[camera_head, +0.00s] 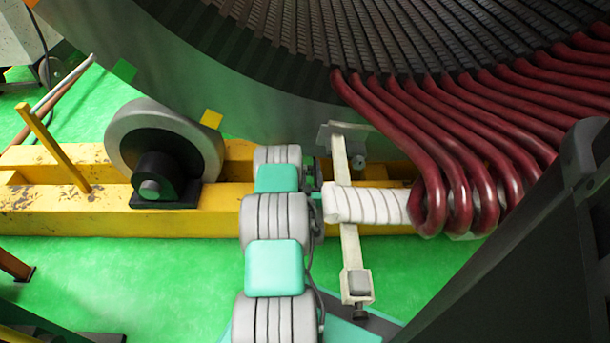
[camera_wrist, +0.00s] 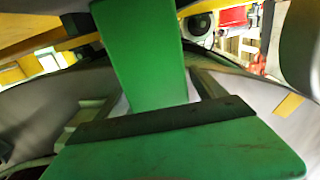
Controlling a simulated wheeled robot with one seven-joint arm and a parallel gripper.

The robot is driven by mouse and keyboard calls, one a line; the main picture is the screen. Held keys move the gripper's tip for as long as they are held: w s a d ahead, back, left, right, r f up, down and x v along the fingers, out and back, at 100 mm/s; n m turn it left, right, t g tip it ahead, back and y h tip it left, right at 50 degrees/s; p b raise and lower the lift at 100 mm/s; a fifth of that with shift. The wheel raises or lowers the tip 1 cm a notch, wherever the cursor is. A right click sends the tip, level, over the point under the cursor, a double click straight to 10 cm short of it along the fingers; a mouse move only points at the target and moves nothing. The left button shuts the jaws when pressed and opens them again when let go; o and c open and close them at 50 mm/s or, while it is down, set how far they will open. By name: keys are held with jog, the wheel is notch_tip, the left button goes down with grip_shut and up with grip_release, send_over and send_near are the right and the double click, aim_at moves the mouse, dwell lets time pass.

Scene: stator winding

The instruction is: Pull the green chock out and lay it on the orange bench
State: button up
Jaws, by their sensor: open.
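In the wrist view a large green piece, which I take for the green chock (camera_wrist: 180,155), fills the lower middle. It has a dark strip across it and a broad green plate (camera_wrist: 140,50) rising behind. My gripper (camera_wrist: 150,95) is open, with pale bars on both sides of the green plate. I cannot tell whether they touch it. In the head view my grey and teal arm reaches toward the stator's underside, and its end is mostly hidden. I cannot clearly identify the orange bench; an orange-brown piece (camera_head: 15,265) shows at the lower left edge.
The big grey stator ring (camera_head: 200,55) stands over a worn yellow base frame (camera_head: 60,220) with a grey roller (camera_head: 165,150). Dark red coils (camera_head: 465,170) and a white-wrapped bar (camera_head: 365,205) are close right of my arm. Green floor (camera_head: 120,290) is open at lower left.

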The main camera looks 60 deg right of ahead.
jog(key=shift+w+d, duration=0.15)
jog(key=shift+d, duration=0.15)
jog(key=shift+c, duration=0.3)
grip_shut()
dwell(0.6)
